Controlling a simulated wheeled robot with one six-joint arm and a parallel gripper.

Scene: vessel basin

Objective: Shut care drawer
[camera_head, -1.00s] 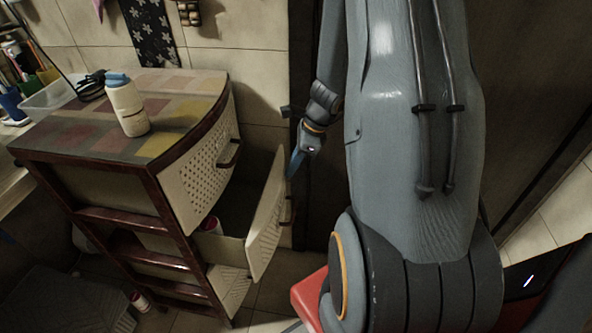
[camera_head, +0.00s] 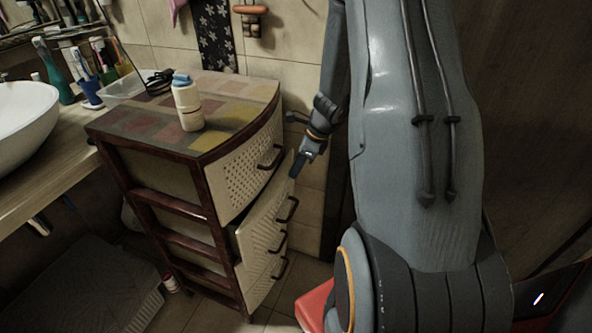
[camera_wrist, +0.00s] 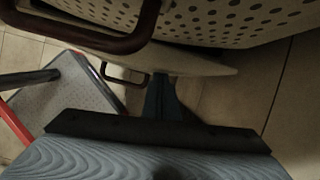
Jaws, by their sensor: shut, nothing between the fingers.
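The care drawer (camera_head: 262,222) is the second one down in the cabinet, with a pale perforated front and a dark handle. It stands slightly out, with a narrow dark gap along its top. In the wrist view its front (camera_wrist: 205,66) shows edge-on below the top drawer. My gripper (camera_head: 296,170) is shut and empty, at the upper right edge of that front. The wrist view shows the finger tips (camera_wrist: 162,80) against or very close to the front; exact contact cannot be told. The drawer's inside is hidden.
The top drawer (camera_head: 245,165) above is closed, its handle (camera_head: 270,157) sticking out. A white bottle with a blue cap (camera_head: 187,105) stands on the cabinet top (camera_head: 150,125). A washbasin (camera_head: 22,125) is at left.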

